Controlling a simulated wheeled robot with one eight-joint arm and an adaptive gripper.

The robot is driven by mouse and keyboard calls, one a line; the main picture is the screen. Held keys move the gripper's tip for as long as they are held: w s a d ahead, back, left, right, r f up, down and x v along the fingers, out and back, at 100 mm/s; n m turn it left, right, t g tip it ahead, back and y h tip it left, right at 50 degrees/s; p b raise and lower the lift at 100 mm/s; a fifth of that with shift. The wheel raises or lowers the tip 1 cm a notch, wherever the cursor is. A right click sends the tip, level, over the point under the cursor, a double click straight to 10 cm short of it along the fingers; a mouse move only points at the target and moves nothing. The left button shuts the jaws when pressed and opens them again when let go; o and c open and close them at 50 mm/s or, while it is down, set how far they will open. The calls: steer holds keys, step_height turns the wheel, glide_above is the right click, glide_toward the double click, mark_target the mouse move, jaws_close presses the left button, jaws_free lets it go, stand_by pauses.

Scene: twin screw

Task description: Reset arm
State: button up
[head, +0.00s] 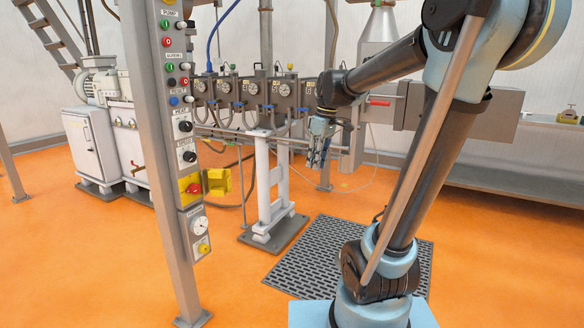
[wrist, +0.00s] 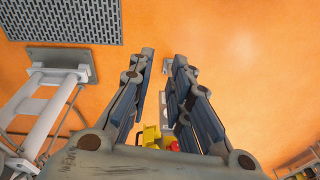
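My gripper (head: 318,150) hangs from the folded arm, pointing down, in front of the twin-screw machine in the head view. In the wrist view its two fingers (wrist: 160,75) are apart with a clear gap, and nothing is held between them. Orange floor shows below and beyond the fingertips. A yellow part with a red button (wrist: 160,138) shows low between the fingers in the wrist view.
A control post (head: 157,130) with buttons, knobs and a red emergency stop (head: 193,188) on yellow stands left of the arm. The machine's barrel row (head: 255,92) rests on a white stand (head: 270,190). A dark floor grate (head: 325,250) lies below. Open floor (head: 90,270) is at left.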

steer(key=s+d+f+m+t+h, duration=0.1)
steer(key=s+d+f+m, duration=0.4)
steer(key=s+f, duration=0.3)
steer(key=s+d+f+m, duration=0.5)
steer(key=s+f, duration=0.4)
steer(key=s, duration=0.3)
steer(key=shift+s+d+m+t+h, duration=0.25)
steer(key=shift+d+m+t+h, duration=0.05)
steer(key=shift+d+t+h, duration=0.1)
